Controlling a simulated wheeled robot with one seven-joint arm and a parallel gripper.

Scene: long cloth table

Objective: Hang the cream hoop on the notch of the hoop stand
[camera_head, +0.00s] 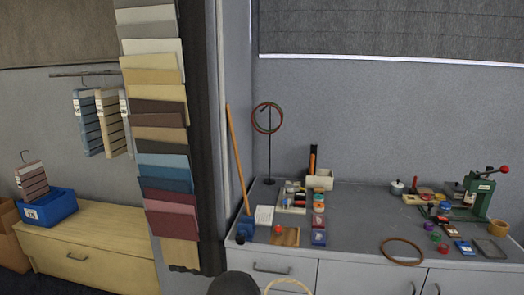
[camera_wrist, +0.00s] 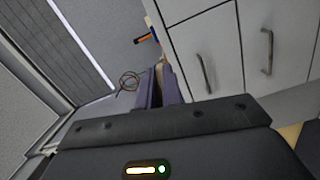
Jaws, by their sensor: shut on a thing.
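The cream hoop (camera_head: 287,280) shows only as a pale arc at the bottom edge of the head view, beside a dark rounded part of my arm. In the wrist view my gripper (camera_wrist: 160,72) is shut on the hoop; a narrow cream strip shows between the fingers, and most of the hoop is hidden. The hoop stand (camera_head: 269,168) is a thin dark upright at the back left of the table, with a reddish and a green hoop around its top. Its hoops also show small beyond the fingers in the wrist view (camera_wrist: 128,81). The held hoop is apart from the stand.
A brown hoop (camera_head: 402,262) lies at the table's front edge. A green press (camera_head: 474,197) stands at the right. Boxes and small items crowd the table near the stand. A wooden pole (camera_head: 239,160) leans left of it. The table's middle (camera_head: 355,215) is clear.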

